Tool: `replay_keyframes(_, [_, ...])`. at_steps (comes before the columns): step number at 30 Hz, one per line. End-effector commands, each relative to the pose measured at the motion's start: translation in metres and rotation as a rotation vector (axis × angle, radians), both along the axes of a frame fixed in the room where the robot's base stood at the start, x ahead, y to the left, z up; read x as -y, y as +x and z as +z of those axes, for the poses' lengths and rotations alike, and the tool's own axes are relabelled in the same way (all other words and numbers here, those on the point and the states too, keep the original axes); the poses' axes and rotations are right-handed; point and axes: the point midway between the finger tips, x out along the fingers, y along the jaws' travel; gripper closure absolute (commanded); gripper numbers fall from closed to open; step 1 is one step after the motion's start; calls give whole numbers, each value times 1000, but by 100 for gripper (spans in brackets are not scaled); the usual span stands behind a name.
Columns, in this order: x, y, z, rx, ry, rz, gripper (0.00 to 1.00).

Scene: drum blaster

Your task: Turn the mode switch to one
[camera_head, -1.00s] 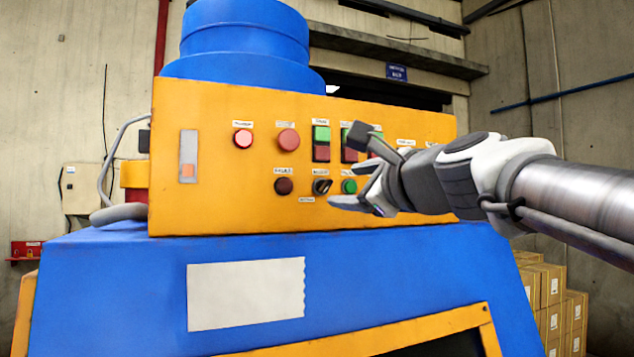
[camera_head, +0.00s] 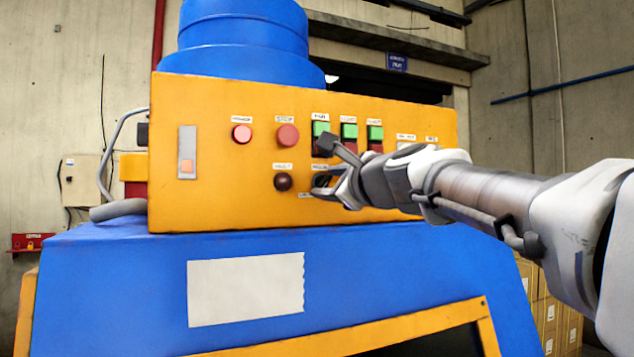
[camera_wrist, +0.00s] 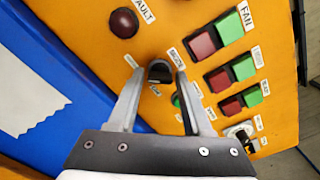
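The mode switch is a black rotary knob (camera_wrist: 159,72) on the yellow control panel (camera_head: 215,100), in the lower row right of the dark red fault button (camera_head: 283,182). In the head view the knob (camera_head: 321,181) is partly hidden by my fingers. My gripper (camera_wrist: 158,82) is open, with one finger on each side of the knob in the wrist view. Gaps show between the fingers and the knob. I cannot tell whether the fingertips reach past its front face. The label text around the knob is too small to read, and which position it points to is unclear.
Red and green push buttons (camera_wrist: 215,38) sit close to the right of my fingers. A small green button (camera_wrist: 177,101) is partly behind the right finger. A blue machine body (camera_head: 120,270) lies below the panel. Cardboard boxes (camera_head: 550,315) stand at the lower right.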

Motion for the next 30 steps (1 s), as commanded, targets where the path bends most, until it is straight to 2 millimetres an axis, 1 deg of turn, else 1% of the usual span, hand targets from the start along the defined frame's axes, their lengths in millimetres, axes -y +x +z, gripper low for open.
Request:
replay_keyframes(1, [0,0,0,0,0,0,61])
replay_keyframes(5, [0,0,0,0,0,0,85])
replay_keyframes(6, [0,0,0,0,0,0,92])
replay_keyframes(7, [0,0,0,0,0,0,97])
replay_keyframes(8, [0,0,0,0,0,0,100])
replay_keyframes(15, [0,0,0,2,-6,0,100])
replay_keyframes(20, [0,0,-1,18,-40,-1,100])
replay_keyframes(26, [0,0,-2,61,-142,0,100])
replay_keyframes(30, [0,0,-3,107,-250,1,100])
